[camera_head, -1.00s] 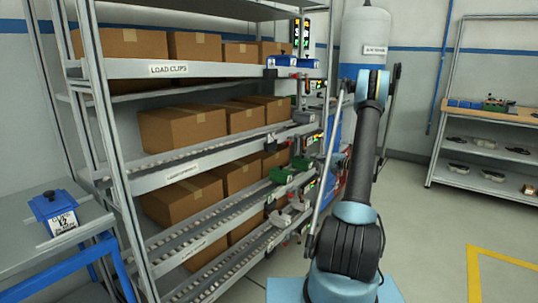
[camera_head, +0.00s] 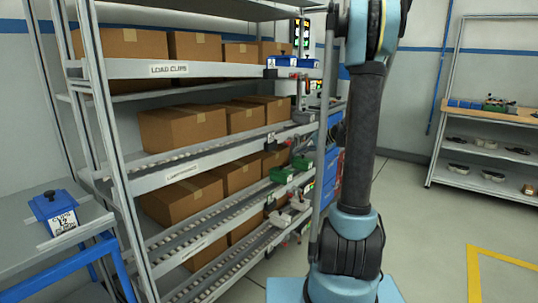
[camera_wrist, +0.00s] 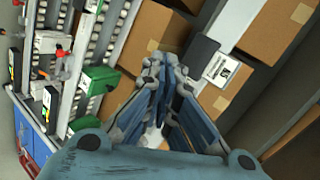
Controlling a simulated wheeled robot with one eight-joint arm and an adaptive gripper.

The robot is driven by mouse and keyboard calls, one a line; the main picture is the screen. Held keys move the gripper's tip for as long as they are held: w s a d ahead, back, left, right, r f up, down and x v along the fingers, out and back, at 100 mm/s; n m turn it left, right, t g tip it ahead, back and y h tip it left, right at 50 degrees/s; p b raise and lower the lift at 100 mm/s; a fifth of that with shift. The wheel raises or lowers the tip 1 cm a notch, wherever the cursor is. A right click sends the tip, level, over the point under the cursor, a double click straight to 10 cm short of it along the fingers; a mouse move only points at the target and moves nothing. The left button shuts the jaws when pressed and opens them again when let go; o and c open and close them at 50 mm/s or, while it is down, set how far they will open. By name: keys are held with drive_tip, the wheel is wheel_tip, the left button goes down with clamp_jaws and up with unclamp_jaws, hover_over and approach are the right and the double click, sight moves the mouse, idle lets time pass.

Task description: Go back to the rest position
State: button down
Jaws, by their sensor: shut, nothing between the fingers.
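My gripper (camera_wrist: 163,78) shows in the wrist view. Its fingers meet at the tips, shut, with nothing between them. Behind it in that view are the shelf rack's boxes and green bins. In the head view my arm stands upright to the right of the shelf rack (camera_head: 180,165), and its upper end runs out of the top of the picture. The gripper itself is not visible in the head view.
The rack holds cardboard boxes (camera_head: 180,131) on roller shelves, with green bins (camera_head: 281,175) at its right end. A blue box (camera_head: 52,207) sits on a side table (camera_head: 30,240) at left. A workbench (camera_head: 490,112) stands at right; the floor before it is clear.

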drive_tip(key=s+a+r+n+g+h, duration=0.1)
drive_tip(key=s+a+h, duration=0.1)
drive_tip(key=s, duration=0.9)
drive_tip(key=s+d+f+n+h, duration=0.1)
drive_tip(key=s+d+f+h, duration=0.1)
drive_tip(key=s, duration=0.8)
drive_tip(key=s+d+f+n+g+h, duration=0.1)
drive_tip(key=s+d+f+h, duration=0.1)
drive_tip(key=s, duration=0.8)
drive_tip(key=s+d+f+n+g+h, duration=0.1)
drive_tip(key=s+d+f+h, duration=0.2)
drive_tip(key=s, duration=0.7)
wheel_tip(320, 180, down, 2)
drive_tip(key=shift+s+f+h, duration=0.15)
drive_tip(key=shift+f+h, duration=0.1)
drive_tip(key=shift+h, duration=0.35)
drive_tip(key=shift+w+f, duration=0.2)
drive_tip(key=shift+w, duration=0.2)
